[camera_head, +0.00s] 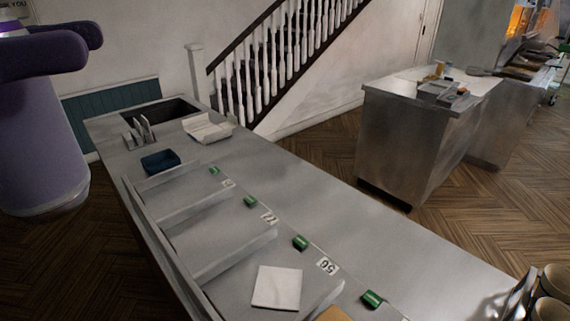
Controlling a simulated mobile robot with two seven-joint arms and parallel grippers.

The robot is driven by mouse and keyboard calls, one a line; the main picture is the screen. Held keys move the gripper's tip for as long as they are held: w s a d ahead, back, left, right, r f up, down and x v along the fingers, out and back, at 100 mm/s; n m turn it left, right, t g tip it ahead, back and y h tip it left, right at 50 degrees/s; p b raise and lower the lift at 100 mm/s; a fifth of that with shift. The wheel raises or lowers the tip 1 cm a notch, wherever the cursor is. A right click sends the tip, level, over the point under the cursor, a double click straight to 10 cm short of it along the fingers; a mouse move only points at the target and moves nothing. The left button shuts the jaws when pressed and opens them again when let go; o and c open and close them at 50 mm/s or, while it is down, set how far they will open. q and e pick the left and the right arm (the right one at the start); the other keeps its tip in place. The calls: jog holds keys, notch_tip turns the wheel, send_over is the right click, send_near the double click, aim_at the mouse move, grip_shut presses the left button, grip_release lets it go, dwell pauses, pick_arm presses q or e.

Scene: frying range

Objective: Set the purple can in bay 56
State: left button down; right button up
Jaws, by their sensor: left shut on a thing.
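The purple can (45,145) is large and close at the left edge of the view, upright, with its underside over the floor left of the counter. My left gripper (92,44) is shut on it near its top, one dark purple finger in front and one behind. Bay 56 lies on the counter at lower middle, between two low dividers. Its label (327,265) is turned from my viewpoint. A white square tile (277,289) lies in this bay; no can stands there. My right gripper is not in view.
The steel counter (360,230) has other bays, low dividers (235,252) and several green blocks (300,243). A blue tray (160,162), a white tray (208,128) and a sink (160,112) are at the far end. Cups (553,285) stand at lower right.

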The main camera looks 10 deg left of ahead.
pick_arm(q)
jog(key=w+f+n+t+y+b, duration=0.1)
jog(key=w+f+t+b, duration=0.15)
jog(key=f+b, duration=1.35)
jog(key=w+d+f+n+t+y+p, duration=0.1)
jog(key=w+d+n+t+y, duration=0.1)
jog(key=w+d+n+y, duration=0.3)
jog(key=w+d+f+n+t+y+p, duration=0.1)
jog(key=w+f+n+t+y, duration=0.1)
jog(key=w+y, duration=0.35)
pick_arm(e)
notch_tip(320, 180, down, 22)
jog(key=b, duration=0.5)
pick_arm(q)
notch_tip(320, 180, down, 19)
jog(key=w+h+b, duration=0.1)
jog(key=b, duration=0.1)
jog(key=shift+a, duration=0.15)
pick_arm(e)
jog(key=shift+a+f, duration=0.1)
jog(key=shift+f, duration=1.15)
pick_arm(q)
jog(key=shift+f+h, duration=0.15)
jog(key=shift+h, duration=0.1)
